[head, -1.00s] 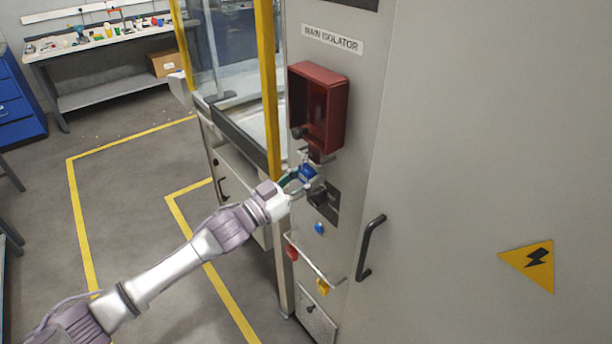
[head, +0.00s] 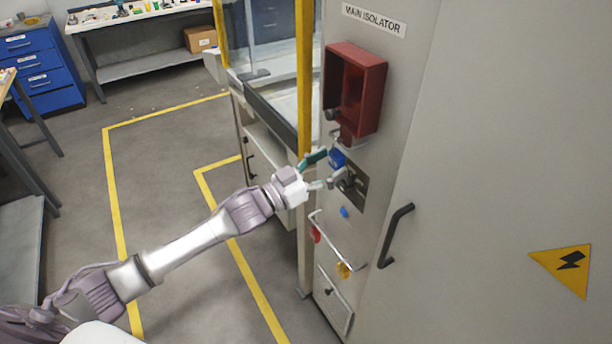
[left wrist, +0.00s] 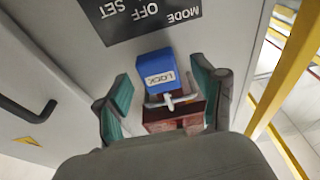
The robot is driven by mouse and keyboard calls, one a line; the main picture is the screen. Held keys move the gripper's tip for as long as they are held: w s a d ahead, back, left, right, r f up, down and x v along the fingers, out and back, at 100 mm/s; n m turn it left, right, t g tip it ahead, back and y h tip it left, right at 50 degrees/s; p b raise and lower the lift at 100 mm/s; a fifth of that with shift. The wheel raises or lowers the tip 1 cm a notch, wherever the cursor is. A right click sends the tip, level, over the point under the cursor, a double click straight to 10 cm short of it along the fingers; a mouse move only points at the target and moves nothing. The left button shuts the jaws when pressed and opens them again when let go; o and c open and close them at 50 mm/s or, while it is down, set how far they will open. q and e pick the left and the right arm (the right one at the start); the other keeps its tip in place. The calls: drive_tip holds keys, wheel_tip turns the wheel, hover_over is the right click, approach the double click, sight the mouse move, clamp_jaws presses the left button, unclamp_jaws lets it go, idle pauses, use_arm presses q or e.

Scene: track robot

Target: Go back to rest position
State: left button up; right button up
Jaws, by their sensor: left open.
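My left gripper (head: 320,171) is open in front of the grey cabinet (head: 470,120), below the red isolator box (head: 372,95). A blue padlock (head: 337,158) hangs just under the red box, close beyond the fingertips. In the left wrist view the padlock (left wrist: 160,72), marked LOCK, shows between the two spread green finger pads, with a gap on each side. A light metal piece crosses it, and part of the red box (left wrist: 165,118) shows behind. My right gripper is not in view.
A rotary switch (head: 350,183), a rail with red and yellow tags (head: 343,270) and a black door handle (head: 397,235) are near the gripper. A yellow post (head: 304,80) stands just left. Open floor (head: 165,180) lies further left.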

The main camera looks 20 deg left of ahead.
use_arm(q)
drive_tip(key=v, duration=1)
drive_tip(key=a+f+n+g+y, duration=0.15)
drive_tip(key=a+f+y, duration=0.25)
drive_tip(key=f, duration=0.8)
drive_tip(key=a+f+n+y, duration=0.3)
drive_tip(key=a+f+y, duration=0.1)
drive_tip(key=f, duration=0.7)
drive_tip(key=s+a+f+g+y+b, duration=0.15)
drive_tip(key=s+f, duration=0.25)
drive_tip(key=f, duration=0.5)
drive_tip(key=s+f+g+y, duration=0.2)
drive_tip(key=s+f, duration=0.3)
drive_tip(key=f, duration=0.3)
drive_tip(key=s+d+f+n+g, duration=0.15)
drive_tip(key=s+f+g, duration=0.25)
drive_tip(key=s+f, duration=0.95)
drive_tip(key=s+d+f+g, duration=0.2)
drive_tip(key=s, duration=0.5)
drive_tip(key=s+d+f+g, duration=0.2)
drive_tip(key=s+f, duration=0.1)
drive_tip(key=s, duration=0.4)
drive_tip(key=s+d+f+g, duration=0.2)
drive_tip(key=s+f, duration=0.1)
drive_tip(key=s, duration=0.5)
drive_tip(key=shift+d+m+y+b, duration=0.3)
drive_tip(key=shift+m+y, duration=0.1)
drive_tip(key=shift+y, duration=0.05)
drive_tip(key=shift+r, duration=0.1)
